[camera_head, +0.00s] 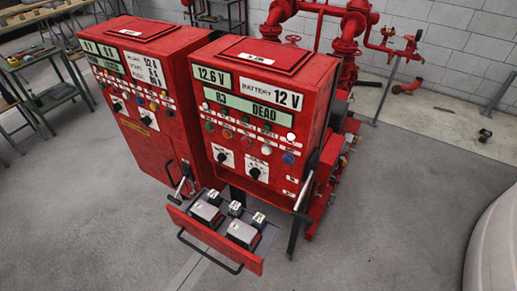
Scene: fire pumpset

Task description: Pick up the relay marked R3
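A red pull-out tray (225,246) sticks out low from the front of the right red cabinet (272,172). In it stand three small black blocks with white labels: a left one (213,196), a middle one (236,208) and a right one (258,219). They look like relays. Their labels are too small to read, so I cannot tell which is R3. Two larger grey-topped blocks, a left one (206,212) and a right one (242,234), stand in front of them. The cabinet's green display (242,105) reads "R3 DEAD". Neither of my grippers is in view.
A second red cabinet (140,120) stands on the left. Dark levers stand at the left (183,180) and right (306,190) of the tray. A black bar handle (205,256) runs along the tray's front. Red pipes (345,45) rise behind.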

